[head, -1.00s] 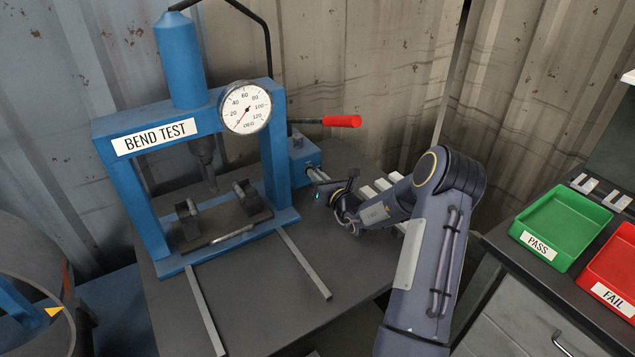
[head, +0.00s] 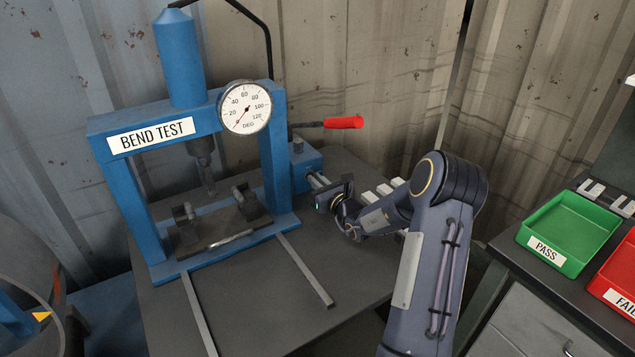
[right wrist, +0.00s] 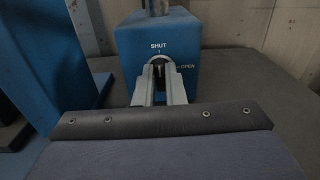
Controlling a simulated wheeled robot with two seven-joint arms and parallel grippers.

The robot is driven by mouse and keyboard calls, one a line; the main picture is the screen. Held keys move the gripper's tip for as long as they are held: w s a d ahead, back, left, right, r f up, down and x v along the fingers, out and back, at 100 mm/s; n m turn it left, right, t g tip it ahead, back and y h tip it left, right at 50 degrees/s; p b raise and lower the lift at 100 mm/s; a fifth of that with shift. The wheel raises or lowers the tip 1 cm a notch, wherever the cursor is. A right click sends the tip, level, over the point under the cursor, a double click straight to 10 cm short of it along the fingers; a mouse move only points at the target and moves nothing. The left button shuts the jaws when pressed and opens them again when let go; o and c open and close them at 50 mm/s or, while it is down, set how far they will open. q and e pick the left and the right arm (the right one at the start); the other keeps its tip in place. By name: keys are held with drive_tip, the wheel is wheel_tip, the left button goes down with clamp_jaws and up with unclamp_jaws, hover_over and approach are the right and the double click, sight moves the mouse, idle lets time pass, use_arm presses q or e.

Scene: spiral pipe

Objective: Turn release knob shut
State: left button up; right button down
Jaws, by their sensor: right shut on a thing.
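The release knob (right wrist: 158,70) is on the front of the blue pump block (right wrist: 157,40), under a SHUT mark at the top and with an OPEN mark to its right. My right gripper (right wrist: 158,78) is shut on the knob, with one finger on each side. The fingers hide much of the knob, so its exact setting is hard to read. In the head view my right gripper (head: 318,182) reaches the blue block (head: 301,160) beside the press. My left gripper is not in view.
The blue BEND TEST press (head: 277,165) stands left of the block, with a dial gauge (head: 244,107). A red-handled lever (head: 343,123) sticks out above my right gripper. Green PASS (head: 568,229) and red FAIL (head: 617,262) trays sit on the right bench.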

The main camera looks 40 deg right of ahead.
drive_tip(key=c, duration=1.5)
unclamp_jaws()
drive_tip(key=s, duration=0.5)
drive_tip(key=s+a+b, duration=0.1)
drive_tip(key=s, duration=0.1)
drive_tip(key=shift+s, duration=0.4)
